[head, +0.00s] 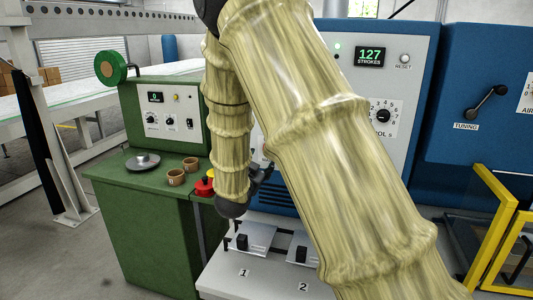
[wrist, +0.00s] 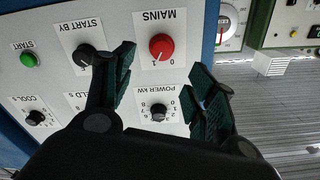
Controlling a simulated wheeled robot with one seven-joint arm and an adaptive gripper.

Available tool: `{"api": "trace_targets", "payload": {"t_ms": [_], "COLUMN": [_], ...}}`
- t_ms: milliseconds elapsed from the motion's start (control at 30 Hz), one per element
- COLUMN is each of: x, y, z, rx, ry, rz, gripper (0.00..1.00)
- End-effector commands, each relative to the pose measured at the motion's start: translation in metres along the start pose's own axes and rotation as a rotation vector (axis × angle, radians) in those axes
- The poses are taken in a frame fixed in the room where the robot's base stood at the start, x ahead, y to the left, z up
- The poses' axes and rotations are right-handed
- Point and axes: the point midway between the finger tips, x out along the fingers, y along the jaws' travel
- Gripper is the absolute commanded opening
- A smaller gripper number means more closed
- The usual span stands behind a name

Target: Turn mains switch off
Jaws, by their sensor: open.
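The mains switch (wrist: 161,47) is a round red knob on a white plate labelled MAINS, seen upside down in the wrist view. Its pale mark seems to point towards the 1, with the 0 to the right. My gripper (wrist: 162,70) is open, one finger on each side of the line to the knob. The fingers look short of the panel, and nothing is between them. In the head view my arm hides the switch, and only a dark bit of my gripper (head: 262,172) shows beside the arm.
A power knob (wrist: 159,110) sits by the mains switch on the panel. A black START BY knob (wrist: 84,55) is close to the left finger, and a green start button (wrist: 29,60) is further left. A dial gauge (wrist: 228,22) is beyond the panel's right edge.

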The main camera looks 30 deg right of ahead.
Motion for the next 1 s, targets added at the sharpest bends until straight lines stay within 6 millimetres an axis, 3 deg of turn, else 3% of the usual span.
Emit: {"api": "trace_targets", "payload": {"t_ms": [500, 700, 1000], "x": [0.077, 0.089, 0.091], "y": [0.0, 0.002, 0.003], "z": [-0.002, -0.001, -0.001], "rx": [0.0, -0.001, -0.001], "ry": [-0.001, 0.0, 0.0], "rz": [0.001, 0.001, 0.002], "gripper": [0.56, 0.56, 0.56]}}
